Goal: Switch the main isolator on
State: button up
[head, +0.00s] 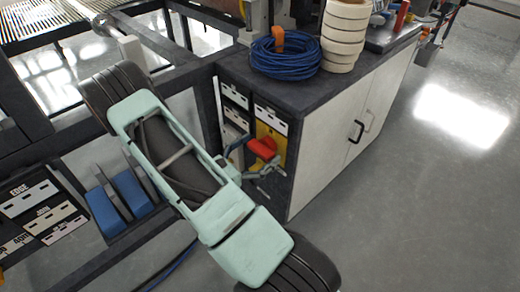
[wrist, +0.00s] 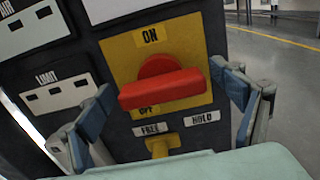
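The main isolator is a red rotary handle (wrist: 163,90) on a yellow plate (wrist: 118,62). In the wrist view the handle's bar lies roughly horizontal, slightly tilted. An ON label (wrist: 150,37) is above it, and an OFF label (wrist: 147,111) shows partly below it. In the head view the red handle (head: 262,148) is on the end panel of the cabinet. My gripper (wrist: 166,84) is open, its blue-padded fingers to the left and right of the handle, with visible gaps. Whether either finger touches it cannot be told.
Below the handle is a yellow selector (wrist: 161,146) between FREE and HOLD labels. A LIMIT label plate (wrist: 58,93) is to the left. On the cabinet top (head: 300,95) are a blue cable coil (head: 285,62) and stacked tape rolls (head: 343,35). The floor at right is clear.

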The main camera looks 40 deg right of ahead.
jog(key=c, duration=1.1)
jog(key=shift+n+p, duration=0.3)
jog(key=n+p, duration=0.2)
jog(key=n, duration=0.1)
jog(key=shift+w+r+n+p, duration=0.1)
jog(key=shift+r+n+p, duration=0.05)
jog(key=shift+n+p, duration=0.2)
jog(key=n+p, duration=0.2)
jog(key=n, duration=0.2)
jog(key=shift+w+p, duration=0.1)
jog(key=shift+p, duration=0.2)
jog(key=n, duration=0.2)
jog(key=n+p, duration=0.2)
jog(key=n, duration=0.1)
jog(key=shift+w+f+n, duration=0.1)
jog(key=shift+f+n, duration=0.2)
jog(key=shift+n, duration=0.05)
jog(key=shift+f+n+p, duration=0.15)
jog(key=shift+n+p, duration=0.4)
jog(key=shift+n, duration=1.45)
